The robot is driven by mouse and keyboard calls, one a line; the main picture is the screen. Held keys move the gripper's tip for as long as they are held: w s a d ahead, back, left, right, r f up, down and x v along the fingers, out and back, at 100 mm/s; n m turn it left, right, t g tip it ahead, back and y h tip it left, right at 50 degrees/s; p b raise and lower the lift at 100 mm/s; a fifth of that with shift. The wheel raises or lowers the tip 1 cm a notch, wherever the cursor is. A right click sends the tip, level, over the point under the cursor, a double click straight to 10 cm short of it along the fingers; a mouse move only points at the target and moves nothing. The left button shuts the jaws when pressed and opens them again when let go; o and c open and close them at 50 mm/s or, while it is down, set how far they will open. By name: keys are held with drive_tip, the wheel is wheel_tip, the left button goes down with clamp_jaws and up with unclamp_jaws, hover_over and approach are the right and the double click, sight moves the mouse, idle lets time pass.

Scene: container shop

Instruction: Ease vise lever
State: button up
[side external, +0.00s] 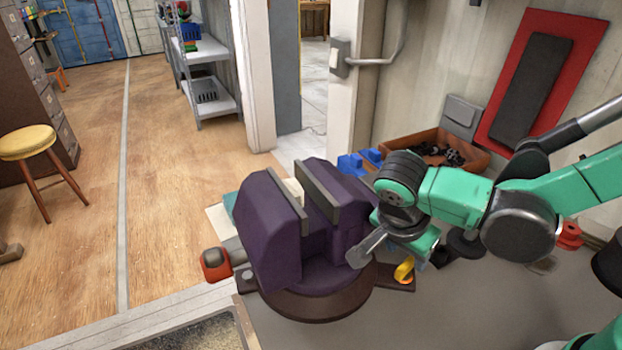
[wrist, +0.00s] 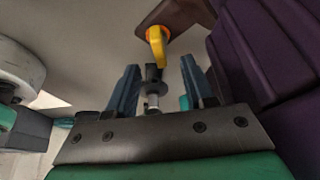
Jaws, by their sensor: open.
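The purple vise (side external: 310,235) stands on a round brown base at the bench's corner, its grey jaw plates apart. It also fills the right of the wrist view (wrist: 265,50). A dark and silver rod (wrist: 152,88) shows between the fingers, with no clear contact.
A red-ended tool (side external: 216,264) lies left of the vise. Blue blocks (side external: 357,162) and an orange tray (side external: 470,147) of dark parts sit behind it. Red pieces (side external: 568,236) stand at the right by the wall. The bench front (side external: 440,315) is clear.

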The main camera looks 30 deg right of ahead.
sight(407, 262)
drive_tip(key=shift+x, duration=1.95)
clamp_jaws()
